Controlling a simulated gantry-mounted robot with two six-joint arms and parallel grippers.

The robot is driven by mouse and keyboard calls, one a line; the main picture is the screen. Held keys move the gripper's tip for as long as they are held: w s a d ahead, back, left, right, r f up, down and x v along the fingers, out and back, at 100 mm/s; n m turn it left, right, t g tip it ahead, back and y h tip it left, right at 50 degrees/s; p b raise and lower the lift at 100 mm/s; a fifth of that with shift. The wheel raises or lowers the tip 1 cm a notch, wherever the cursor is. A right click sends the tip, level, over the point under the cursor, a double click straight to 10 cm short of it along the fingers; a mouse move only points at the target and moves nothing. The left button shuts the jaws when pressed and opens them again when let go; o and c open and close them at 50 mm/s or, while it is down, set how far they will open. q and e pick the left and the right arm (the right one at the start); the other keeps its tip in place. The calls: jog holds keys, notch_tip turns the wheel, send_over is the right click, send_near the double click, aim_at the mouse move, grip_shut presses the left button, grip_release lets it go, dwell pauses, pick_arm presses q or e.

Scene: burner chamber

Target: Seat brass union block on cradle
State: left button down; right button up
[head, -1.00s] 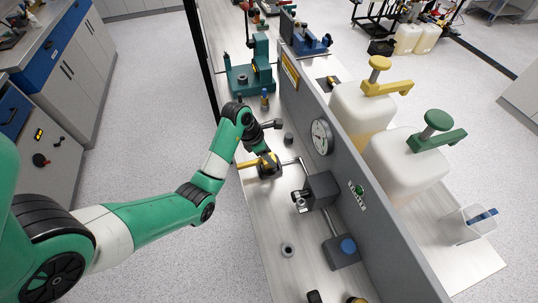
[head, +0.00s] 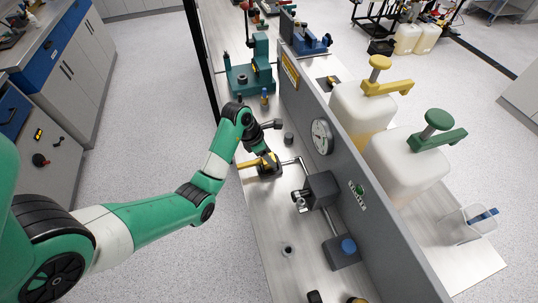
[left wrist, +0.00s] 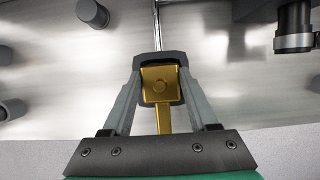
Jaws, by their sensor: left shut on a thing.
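The brass union block (left wrist: 160,85) is between the two fingers of my left gripper (left wrist: 160,92) in the left wrist view, with a brass stem pointing back towards the wrist. In the head view my left gripper (head: 268,166) is low over the bench, and a yellow brass part (head: 248,163) sticks out to its left. A thin metal rod (left wrist: 157,25) runs up to the far side of the block. My right gripper does not show.
A dark box (head: 320,188) with a pipe stands to the right of the gripper, before a grey panel (head: 350,180) with a gauge (head: 321,135). A blue-knobbed block (head: 342,252) and a small ring fitting (head: 287,249) are nearer. The bench between is mostly bare.

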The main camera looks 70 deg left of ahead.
aim_at(257, 161)
pick_arm(q)
jog(key=shift+f+b, duration=1)
jog(key=shift+f, duration=0.1)
jog(key=shift+c, duration=0.5)
grip_release()
jog(key=shift+r, duration=0.1)
jog(key=p+v, duration=0.3)
jog(key=v, duration=0.3)
jog(key=shift+w+a+r, duration=0.1)
jog(key=p+v, duration=0.4)
jog(key=p, duration=0.1)
jog(key=shift+r, duration=0.3)
jog(key=shift+s+r+p, duration=0.35)
jog(key=shift+s+p, duration=0.05)
jog(key=shift+p, duration=0.1)
